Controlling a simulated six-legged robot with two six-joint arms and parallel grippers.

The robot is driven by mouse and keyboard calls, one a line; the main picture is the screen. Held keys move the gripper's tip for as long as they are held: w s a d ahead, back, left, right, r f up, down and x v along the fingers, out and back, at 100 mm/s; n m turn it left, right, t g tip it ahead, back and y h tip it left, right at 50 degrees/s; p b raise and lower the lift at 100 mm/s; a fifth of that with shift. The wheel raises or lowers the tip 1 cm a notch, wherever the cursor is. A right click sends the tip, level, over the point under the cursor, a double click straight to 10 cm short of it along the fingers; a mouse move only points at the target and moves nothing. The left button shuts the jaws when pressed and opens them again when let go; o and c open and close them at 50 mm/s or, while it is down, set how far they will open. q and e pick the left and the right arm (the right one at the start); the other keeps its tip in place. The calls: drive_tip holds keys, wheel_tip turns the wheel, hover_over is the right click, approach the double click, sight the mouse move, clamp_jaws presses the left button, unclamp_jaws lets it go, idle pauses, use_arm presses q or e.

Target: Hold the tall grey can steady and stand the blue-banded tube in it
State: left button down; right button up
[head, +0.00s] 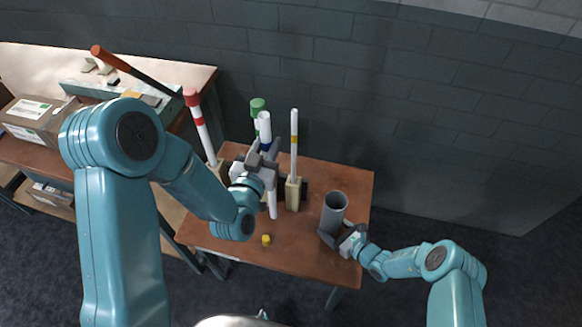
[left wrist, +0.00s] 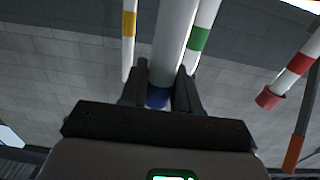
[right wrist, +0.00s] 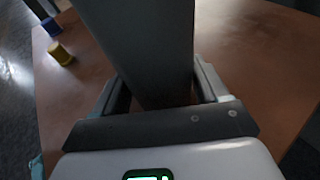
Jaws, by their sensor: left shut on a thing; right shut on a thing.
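The blue-banded tube (head: 272,203) is a white tube, held roughly upright by my left gripper (head: 262,163). Its blue band (left wrist: 157,97) shows between the fingers in the left wrist view. Its lower end is in front of the wooden stands, left of the can; I cannot tell its exact height above the table. The tall grey can (head: 333,214) stands upright at the table's right side, its open mouth facing up. My right gripper (head: 341,240) is shut on the can's lower part; the can's wall (right wrist: 145,45) shows between its fingers in the right wrist view.
A yellow-banded tube (head: 294,140), a red-banded tube (head: 200,125) and a green-topped tube (head: 257,105) stand close by the left gripper. A small yellow piece (head: 266,240) lies on the table (head: 300,247). A blue piece (right wrist: 50,26) shows beside it.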

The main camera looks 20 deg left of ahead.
use_arm(q)
drive_tip(key=w+d+r+m+g+h, duration=0.2)
drive_tip(key=d+r+m+h, duration=0.25)
drive_tip(key=r, duration=0.35)
drive_tip(key=w+d+r+m+g+h, duration=0.1)
drive_tip(key=w+d+r+m+h, duration=0.2)
drive_tip(key=d+r+h, duration=0.4)
drive_tip(key=s+d+r+m+g+h, duration=0.4)
drive_tip(key=d+r+g, duration=0.2)
drive_tip(key=d, duration=0.1)
wheel_tip(320, 180, down, 22)
drive_tip(key=shift+w, duration=0.15)
idle(0.5)
drive_tip(key=shift+d+f, duration=0.1)
drive_tip(key=shift+f, duration=0.85)
idle(0.4)
drive_tip(key=c, duration=0.7)
unclamp_jaws()
drive_tip(key=shift+c, duration=0.2)
